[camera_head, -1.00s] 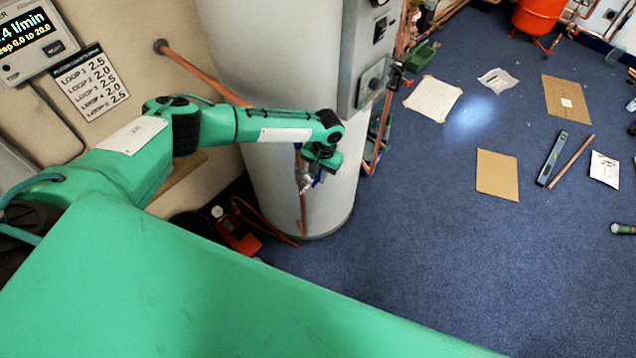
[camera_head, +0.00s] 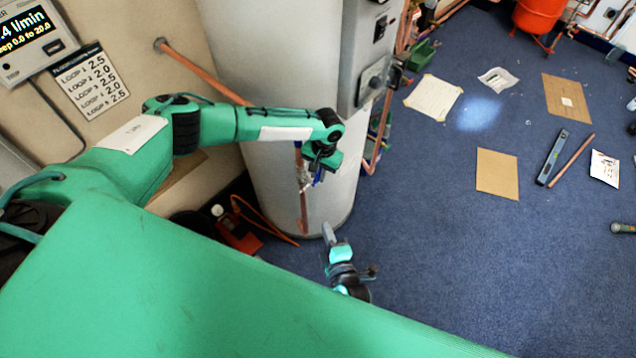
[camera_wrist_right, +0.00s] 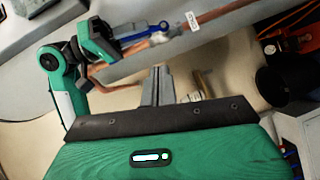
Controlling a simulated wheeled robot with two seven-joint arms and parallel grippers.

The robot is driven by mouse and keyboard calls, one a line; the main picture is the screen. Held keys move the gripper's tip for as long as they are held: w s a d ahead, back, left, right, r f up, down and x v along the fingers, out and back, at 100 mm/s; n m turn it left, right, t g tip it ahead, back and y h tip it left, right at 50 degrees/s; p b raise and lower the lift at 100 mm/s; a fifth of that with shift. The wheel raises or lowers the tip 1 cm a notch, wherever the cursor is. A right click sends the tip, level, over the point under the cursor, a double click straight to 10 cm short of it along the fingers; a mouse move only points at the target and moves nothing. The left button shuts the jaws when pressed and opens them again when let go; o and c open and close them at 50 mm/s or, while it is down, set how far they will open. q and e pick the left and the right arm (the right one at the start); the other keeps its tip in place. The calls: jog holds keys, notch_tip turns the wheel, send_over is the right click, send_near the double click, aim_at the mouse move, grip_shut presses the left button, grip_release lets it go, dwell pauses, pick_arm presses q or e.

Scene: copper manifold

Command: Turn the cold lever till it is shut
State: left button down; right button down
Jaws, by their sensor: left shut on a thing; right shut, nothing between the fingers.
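The cold lever (camera_head: 318,179) is a small blue handle on a valve in the copper pipe (camera_head: 303,213), in front of the white cylinder. In the right wrist view, the blue lever (camera_wrist_right: 133,37) lies beside the silver valve body (camera_wrist_right: 159,38), and a white tag (camera_wrist_right: 192,20) hangs on the pipe. My left gripper (camera_head: 313,170) is shut on the blue lever; its fingers hide part of it. It also shows in the right wrist view (camera_wrist_right: 118,42). My right gripper (camera_head: 328,232) is shut and empty, below and apart from the valve; its fingers show in the wrist view (camera_wrist_right: 157,84).
The white cylinder (camera_head: 270,60) stands close behind my left gripper, with a grey control box (camera_head: 372,82) on its right. A red device (camera_head: 240,238) sits on the floor to the left. Blue carpet (camera_head: 430,230) on the right is open, with cardboard (camera_head: 497,174) lying on it.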

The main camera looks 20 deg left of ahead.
pick_arm(q)
jog(key=shift+a, duration=0.1)
pick_arm(e)
jog(key=w+a+r, duration=0.1)
jog(key=w+a, duration=0.3)
jog(key=w, duration=0.2)
jog(key=w+a+r+n, duration=0.1)
jog(key=w+a, duration=0.2)
jog(key=w, duration=0.3)
jog(key=shift+a+r+t+y, duration=0.25)
jog(key=shift+a+t+y, duration=0.05)
jog(key=shift+a, duration=0.05)
jog(key=shift+w, duration=0.1)
